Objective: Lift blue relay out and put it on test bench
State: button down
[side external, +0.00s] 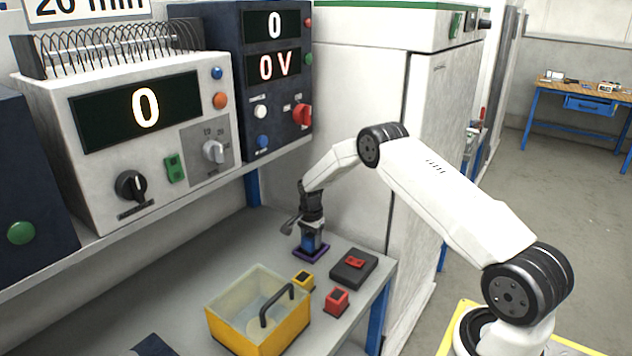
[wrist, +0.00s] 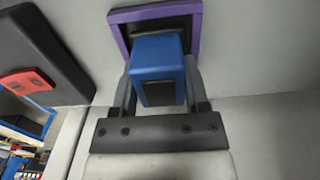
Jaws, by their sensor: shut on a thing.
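The blue relay (side external: 310,241) is a small block at the purple-framed socket (side external: 311,254) on the grey bench. In the wrist view the blue relay (wrist: 156,58) sits between the two fingers of my gripper (wrist: 158,82), one finger on each side. The purple frame (wrist: 186,13) shows behind it, with a dark inside partly covered by the relay. I cannot tell whether the relay is fully seated or slightly raised. In the side view my gripper (side external: 312,225) points down onto the relay and is shut on it.
A black box with a red piece (side external: 353,268) lies to the right of the socket. Yellow (side external: 303,281) and red (side external: 337,301) blocks and a clear-and-yellow bin with a handle (side external: 244,333) stand nearer. Instrument units line the shelf above. A wooden-topped table (side external: 590,90) stands far right.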

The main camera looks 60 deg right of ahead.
jog(key=shift+r, duration=0.5)
jog(key=s+a+r, duration=0.4)
jog(key=s+r, duration=0.7)
jog(key=s, duration=0.2)
jog(key=shift+a, duration=0.4)
jog(key=shift+r, duration=0.1)
jog(key=w+a, duration=0.1)
jog(key=a, duration=1)
jog(key=shift+w, duration=0.35)
jog(key=shift+w+a, duration=0.1)
